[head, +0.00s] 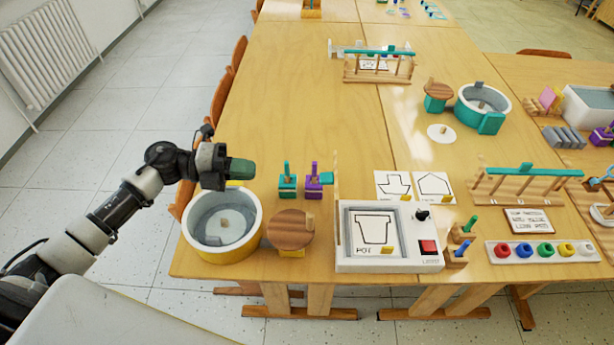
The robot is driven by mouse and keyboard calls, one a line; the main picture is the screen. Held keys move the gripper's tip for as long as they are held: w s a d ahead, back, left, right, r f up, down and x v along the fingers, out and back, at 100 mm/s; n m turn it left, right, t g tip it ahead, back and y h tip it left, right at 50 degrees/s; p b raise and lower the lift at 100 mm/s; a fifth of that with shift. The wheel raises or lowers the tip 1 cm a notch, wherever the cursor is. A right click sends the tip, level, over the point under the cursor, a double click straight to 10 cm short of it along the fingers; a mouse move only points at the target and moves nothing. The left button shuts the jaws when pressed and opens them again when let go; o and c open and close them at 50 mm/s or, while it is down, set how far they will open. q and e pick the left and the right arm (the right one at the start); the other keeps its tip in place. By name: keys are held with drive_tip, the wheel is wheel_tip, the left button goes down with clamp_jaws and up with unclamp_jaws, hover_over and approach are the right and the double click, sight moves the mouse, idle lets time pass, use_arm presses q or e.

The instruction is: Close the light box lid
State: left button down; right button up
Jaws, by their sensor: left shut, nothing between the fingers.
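The light box (345,262) is a white box near the front edge of the table. Its top shows a pot drawing in a framed panel, a black knob and a red switch.
The white and yellow round pot (190,222) and a wooden disc (290,229) stand left of the light box. Drawing cards (434,185) lie behind it. Small pegged blocks and a tray of coloured rings (497,254) are to its right. The table's middle left is clear.

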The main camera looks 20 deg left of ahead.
use_arm(q)
drive_tip(key=w+d+f+p, duration=0.1)
drive_tip(key=d+p, duration=0.1)
drive_tip(key=d, duration=0.4)
drive_tip(key=w+d+f+g+p, duration=0.1)
drive_tip(key=w+d+p, duration=0.1)
drive_tip(key=d, duration=0.4)
drive_tip(key=shift+w+d+m+p, duration=0.2)
drive_tip(key=shift+m+p, duration=0.2)
drive_tip(key=shift+p, duration=0.2)
use_arm(e)
drive_tip(key=r, duration=0.2)
drive_tip(key=s+r, duration=0.1)
drive_tip(key=r, duration=0.1)
drive_tip(key=shift+s+d+r, duration=0.1)
drive_tip(key=shift+r, duration=0.3)
use_arm(q)
drive_tip(key=shift+r, duration=0.1)
